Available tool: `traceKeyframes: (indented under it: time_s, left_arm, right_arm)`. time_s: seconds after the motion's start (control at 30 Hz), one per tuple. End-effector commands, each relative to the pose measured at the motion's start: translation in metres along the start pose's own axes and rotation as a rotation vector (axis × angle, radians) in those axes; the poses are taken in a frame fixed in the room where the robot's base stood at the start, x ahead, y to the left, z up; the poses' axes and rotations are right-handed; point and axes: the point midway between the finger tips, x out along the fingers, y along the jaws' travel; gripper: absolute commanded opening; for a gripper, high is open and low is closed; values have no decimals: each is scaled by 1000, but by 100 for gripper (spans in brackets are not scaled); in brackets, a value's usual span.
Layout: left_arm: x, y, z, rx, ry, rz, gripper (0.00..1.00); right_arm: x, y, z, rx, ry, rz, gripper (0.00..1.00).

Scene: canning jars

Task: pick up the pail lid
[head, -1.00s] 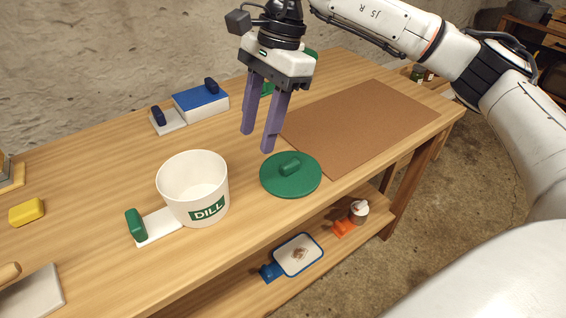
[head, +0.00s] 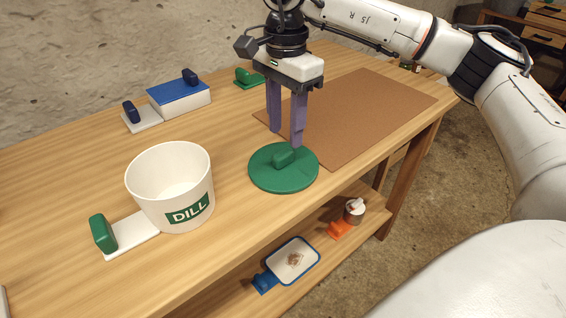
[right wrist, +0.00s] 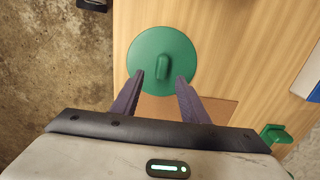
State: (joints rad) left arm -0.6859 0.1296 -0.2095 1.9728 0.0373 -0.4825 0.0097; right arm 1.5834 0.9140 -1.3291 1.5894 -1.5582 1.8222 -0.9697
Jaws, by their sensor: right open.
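The pail lid (head: 270,176) is a round green disc with a raised green grip bar in its middle. It lies flat on the wooden table, to the right of the white pail (head: 168,180) marked DILL. The lid also shows in the right wrist view (right wrist: 150,76), with its grip bar ahead of and between the fingertips. My right gripper (head: 286,140) is open and empty, its purple fingers pointing down above the far side of the lid. Whether the fingertips touch the lid, I cannot tell. My left gripper is not in view.
A brown mat (head: 362,112) lies behind and to the right of the lid. A white board with a green handle (head: 103,233) lies beside the pail. A blue-topped box (head: 180,97) stands farther back. A lower shelf holds a blue-rimmed tray (head: 294,260) and a small can (head: 354,211).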

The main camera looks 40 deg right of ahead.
Motion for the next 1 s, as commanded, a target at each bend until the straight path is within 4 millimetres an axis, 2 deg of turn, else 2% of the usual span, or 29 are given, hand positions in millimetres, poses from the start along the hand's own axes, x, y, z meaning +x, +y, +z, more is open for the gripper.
traceKeyframes:
  time_s: [0.33, 0.63, 0.67, 0.9, 1.0]
  left_arm:
    - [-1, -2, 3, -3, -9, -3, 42]
    - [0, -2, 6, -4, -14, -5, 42]
    - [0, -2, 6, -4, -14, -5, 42]
    - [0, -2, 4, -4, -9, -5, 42]
    - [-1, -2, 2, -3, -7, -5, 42]
  right_arm:
    - [46, -3, 2, 1, 0, 3, 41]
    - [52, -3, 2, 0, 0, 0, 41]
    - [52, -3, 2, 0, 0, 0, 39]
    - [52, -3, 3, 0, 0, 0, 0]
    - [52, -3, 3, 0, 0, 0, 0]
